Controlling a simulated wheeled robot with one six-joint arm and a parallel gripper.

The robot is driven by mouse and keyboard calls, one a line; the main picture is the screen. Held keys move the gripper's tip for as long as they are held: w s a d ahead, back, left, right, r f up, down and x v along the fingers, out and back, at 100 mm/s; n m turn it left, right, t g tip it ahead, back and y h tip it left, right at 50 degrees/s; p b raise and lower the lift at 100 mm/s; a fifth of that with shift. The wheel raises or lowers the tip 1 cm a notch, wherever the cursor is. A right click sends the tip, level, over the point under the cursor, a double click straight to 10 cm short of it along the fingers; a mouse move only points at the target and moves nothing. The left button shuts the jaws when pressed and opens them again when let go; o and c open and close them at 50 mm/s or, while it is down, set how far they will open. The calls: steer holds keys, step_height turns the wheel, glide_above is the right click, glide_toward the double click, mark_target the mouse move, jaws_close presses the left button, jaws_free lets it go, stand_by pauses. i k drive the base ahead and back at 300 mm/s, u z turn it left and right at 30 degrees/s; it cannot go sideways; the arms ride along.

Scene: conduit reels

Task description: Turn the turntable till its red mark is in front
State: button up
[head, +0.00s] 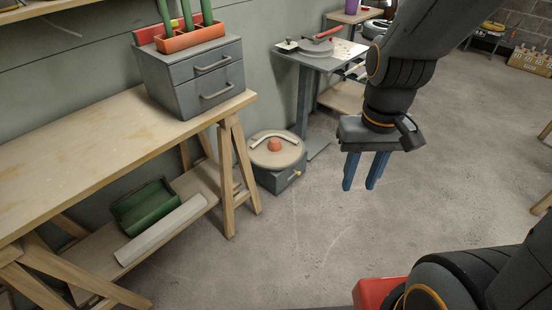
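A round beige disc (292,153) lies flat on a low grey box (281,182) on the floor, beside the workbench's right end. It carries an orange-red knob (275,145) near its middle and a pale curved bar (272,135). A second round grey disc (312,47) with a red bar (328,33) sits on a small grey stand behind. I cannot tell for sure which is the turntable, and no clear red mark shows on either rim. My gripper (360,188) points down with its blue fingers apart and empty, right of both and touching nothing.
A wooden workbench (80,160) on trestle legs fills the left, with a grey drawer unit (205,80) on top. Its lower shelf holds a green bin (146,207). The grey stand (304,100) rises behind the floor box. The concrete floor in the middle is clear.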

mark_target(274, 154)
steer(key=u, duration=0.4)
steer(key=i, duration=1.05)
steer(key=z, duration=0.7)
steer(key=i, duration=0.85)
steer(key=z, duration=0.2)
